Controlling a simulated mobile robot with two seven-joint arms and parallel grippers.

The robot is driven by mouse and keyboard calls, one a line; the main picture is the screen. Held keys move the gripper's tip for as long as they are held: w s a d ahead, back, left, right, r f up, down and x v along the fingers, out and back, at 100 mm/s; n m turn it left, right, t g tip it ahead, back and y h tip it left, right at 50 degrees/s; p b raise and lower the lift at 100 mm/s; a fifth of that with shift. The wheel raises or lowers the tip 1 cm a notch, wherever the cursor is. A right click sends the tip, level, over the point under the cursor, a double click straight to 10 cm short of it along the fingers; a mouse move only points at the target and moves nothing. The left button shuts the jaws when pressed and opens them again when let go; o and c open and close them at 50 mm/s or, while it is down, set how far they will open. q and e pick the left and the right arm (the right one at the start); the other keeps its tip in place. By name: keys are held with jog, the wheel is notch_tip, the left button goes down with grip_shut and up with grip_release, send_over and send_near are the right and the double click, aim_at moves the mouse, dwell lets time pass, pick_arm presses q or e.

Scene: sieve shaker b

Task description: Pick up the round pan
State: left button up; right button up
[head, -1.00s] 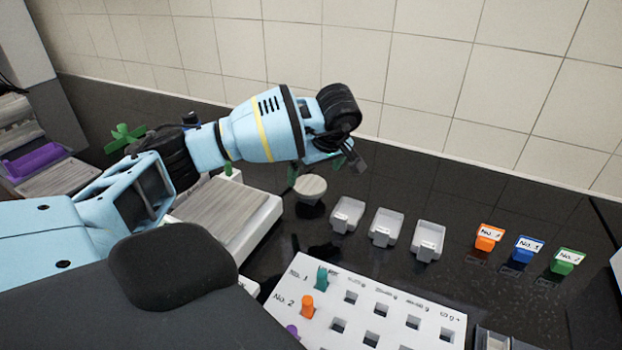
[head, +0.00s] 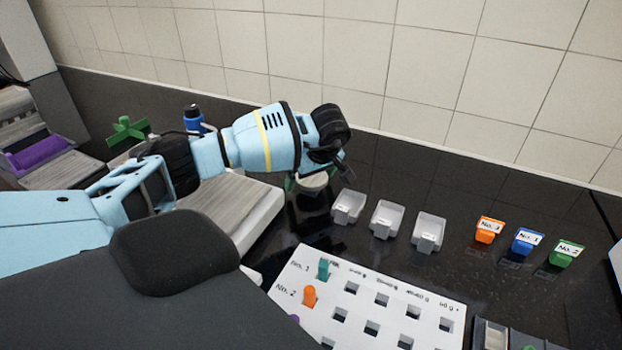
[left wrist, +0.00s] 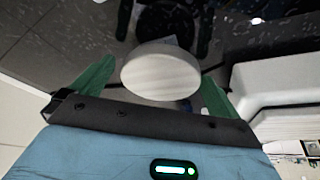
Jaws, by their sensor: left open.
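The round pan (head: 313,183) is a small pale grey disc near the back of the dark counter, left of three clear trays. It shows large in the left wrist view (left wrist: 160,72), with its pale round face towards the camera. My left gripper (head: 314,174) is at the pan and partly hides it in the head view. In the left wrist view its two green fingers (left wrist: 155,88) are spread wide, one on each side of the pan, with gaps visible. Nothing is held. My right gripper is not in view.
Three clear trays (head: 387,220) stand right of the pan. A white-edged platform (head: 265,218) is to its left. A white board with holes and coloured pegs (head: 393,320) lies in front. Orange, blue and green labelled pieces (head: 527,241) stand at the right.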

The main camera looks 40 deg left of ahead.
pick_arm(q)
jog(key=shift+f, duration=0.3)
jog(key=shift+c, duration=0.4)
jog(key=c, duration=1)
jog(key=shift+r, duration=0.2)
